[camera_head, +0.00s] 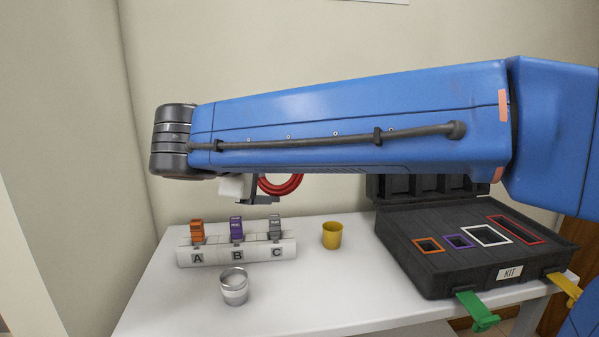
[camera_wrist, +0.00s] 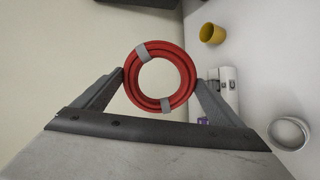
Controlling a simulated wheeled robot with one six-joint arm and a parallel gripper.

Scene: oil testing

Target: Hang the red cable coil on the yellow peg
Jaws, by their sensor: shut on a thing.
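The red cable coil (camera_head: 283,189) hangs in the air below my blue arm, partly hidden by it. In the wrist view the coil (camera_wrist: 176,62) is a round ring with two grey bands. My gripper (camera_wrist: 160,82) is shut on it, with one finger against each outer side. In the head view my gripper (camera_head: 262,199) is mostly hidden behind the arm, above the back of the table. A yellow peg-like piece (camera_head: 565,285) sticks out at the case's front right corner, well to the right of the coil.
The open black case (camera_head: 440,277) is on the table's right, with a green piece (camera_head: 478,312) at its front. A yellow cup (camera_head: 332,235), a metal cup (camera_head: 234,287) and a white A-B-C rack (camera_head: 207,254) are on the white table (camera_head: 300,297). The table's front middle is clear.

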